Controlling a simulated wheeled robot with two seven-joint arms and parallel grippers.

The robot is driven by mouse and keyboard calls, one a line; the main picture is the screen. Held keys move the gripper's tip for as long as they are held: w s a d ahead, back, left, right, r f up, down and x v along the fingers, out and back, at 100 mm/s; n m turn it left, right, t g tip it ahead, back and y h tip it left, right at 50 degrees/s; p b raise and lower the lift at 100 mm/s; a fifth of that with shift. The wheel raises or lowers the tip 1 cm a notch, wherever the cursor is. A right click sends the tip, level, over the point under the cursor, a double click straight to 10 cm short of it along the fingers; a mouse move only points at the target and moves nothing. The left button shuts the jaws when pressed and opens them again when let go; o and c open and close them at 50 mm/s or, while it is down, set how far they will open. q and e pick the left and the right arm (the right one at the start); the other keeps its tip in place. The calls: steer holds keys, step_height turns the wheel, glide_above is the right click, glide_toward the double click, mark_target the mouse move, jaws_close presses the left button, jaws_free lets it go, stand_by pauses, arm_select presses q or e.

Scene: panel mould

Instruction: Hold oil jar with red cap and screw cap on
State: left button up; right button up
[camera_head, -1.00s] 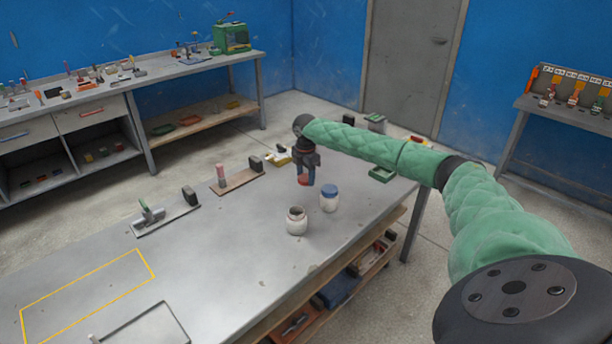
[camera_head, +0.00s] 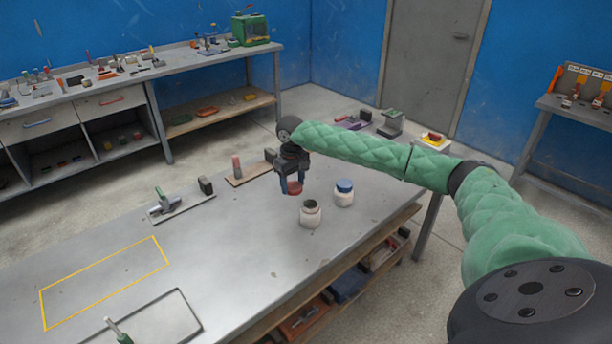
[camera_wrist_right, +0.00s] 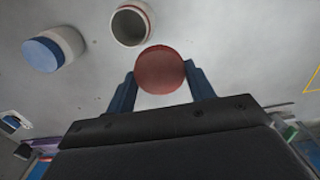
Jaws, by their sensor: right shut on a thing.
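My right gripper (camera_head: 291,187) is shut on a round red cap (camera_head: 295,187) above the table. In the right wrist view the red cap (camera_wrist_right: 160,70) sits between the two blue fingers. An open white jar (camera_head: 310,214) without a cap stands upright on the table, just right of and nearer than the gripper. Its dark mouth also shows in the right wrist view (camera_wrist_right: 130,27), beside the cap and apart from it. A second white jar with a blue cap (camera_head: 344,186) stands to its right. My left gripper is not in view.
The grey table (camera_head: 230,250) has a yellow outlined rectangle (camera_head: 105,283) at the left. Small tools on boards (camera_head: 250,170) lie along its far edge. A yellow block with a red top (camera_head: 432,141) is at the back right. The table's middle is clear.

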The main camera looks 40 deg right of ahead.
steer(key=s+a+f, duration=0.1)
steer(key=s+a, duration=0.6)
steer(key=a, duration=0.6)
steer(key=s+a+f, duration=0.1)
steer(key=s+a, duration=0.7)
steer(key=a, duration=0.6)
steer(key=shift+s+a+f+m, duration=0.2)
steer(key=shift+a+f+m, duration=0.05)
steer(key=shift+f+m, duration=0.15)
